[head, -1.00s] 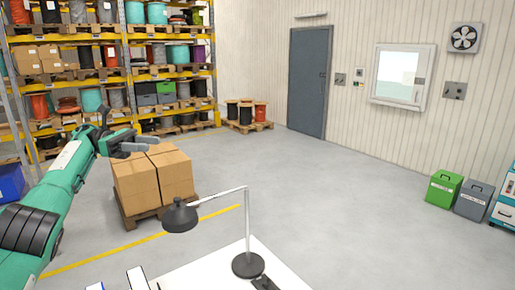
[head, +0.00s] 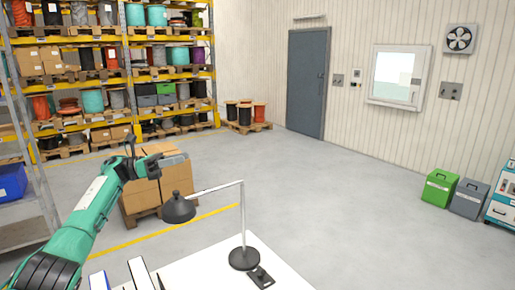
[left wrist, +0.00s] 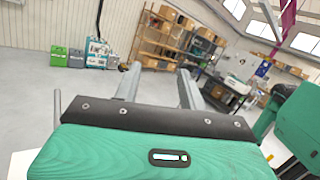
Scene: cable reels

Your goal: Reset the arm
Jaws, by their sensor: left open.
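My left arm is green and comes in from the left in the head view. Its gripper (head: 168,162) is raised in front of the stacked cardboard boxes (head: 150,192) on a pallet, and hides part of them. In the left wrist view the two grey fingers (left wrist: 158,88) stand apart with nothing between them, so the gripper is open and empty. My right gripper does not show in either view.
A black desk lamp (head: 243,257) stands on a white table (head: 215,270) at the front. Shelves with cable reels (head: 92,100) fill the back left. A green box (head: 439,188) and a grey box (head: 469,198) stand at right. The middle floor is clear.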

